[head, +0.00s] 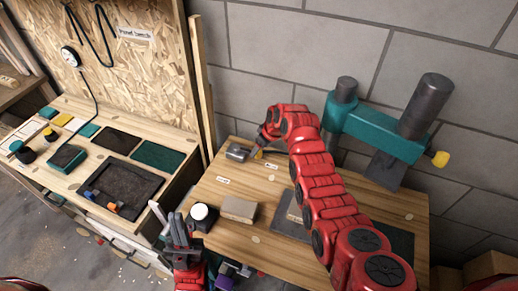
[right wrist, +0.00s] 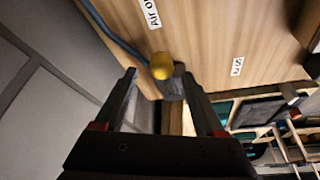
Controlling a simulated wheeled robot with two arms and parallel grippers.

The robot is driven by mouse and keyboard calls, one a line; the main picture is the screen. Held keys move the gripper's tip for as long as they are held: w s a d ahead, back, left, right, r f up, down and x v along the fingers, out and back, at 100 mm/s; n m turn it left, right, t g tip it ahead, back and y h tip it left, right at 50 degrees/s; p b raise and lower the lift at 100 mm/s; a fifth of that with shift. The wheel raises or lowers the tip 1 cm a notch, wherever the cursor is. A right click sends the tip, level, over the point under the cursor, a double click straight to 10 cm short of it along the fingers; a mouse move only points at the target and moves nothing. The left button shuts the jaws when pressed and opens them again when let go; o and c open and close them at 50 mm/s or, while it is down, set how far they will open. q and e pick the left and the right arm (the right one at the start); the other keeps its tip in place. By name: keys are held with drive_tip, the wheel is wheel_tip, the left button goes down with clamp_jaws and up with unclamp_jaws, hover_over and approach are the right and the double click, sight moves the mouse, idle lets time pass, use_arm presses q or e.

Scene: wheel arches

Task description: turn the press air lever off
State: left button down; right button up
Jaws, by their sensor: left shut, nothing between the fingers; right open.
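The air lever shows as a yellow knob (head: 258,154) beside a grey metal valve body (head: 237,152) at the back left of the wooden press table. In the right wrist view the yellow knob (right wrist: 161,66) appears between my fingertips, with the grey body (right wrist: 175,86) behind it. My right gripper (head: 262,139) is open and close to the knob; I cannot tell whether it touches. My right arm hides part of the gripper and table. My left gripper (head: 178,228) is shut and empty, low at the table's front left corner.
An "Air on" label (right wrist: 152,12) and a second label (right wrist: 237,66) lie near the lever. The teal press (head: 375,130) stands at the back right. A white button (head: 200,212) and a tan block (head: 238,210) sit in front. A block wall rises behind.

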drive_tip(key=shift+x, duration=1.1)
drive_tip(key=shift+s, duration=0.1)
clamp_jaws()
idle(0.8)
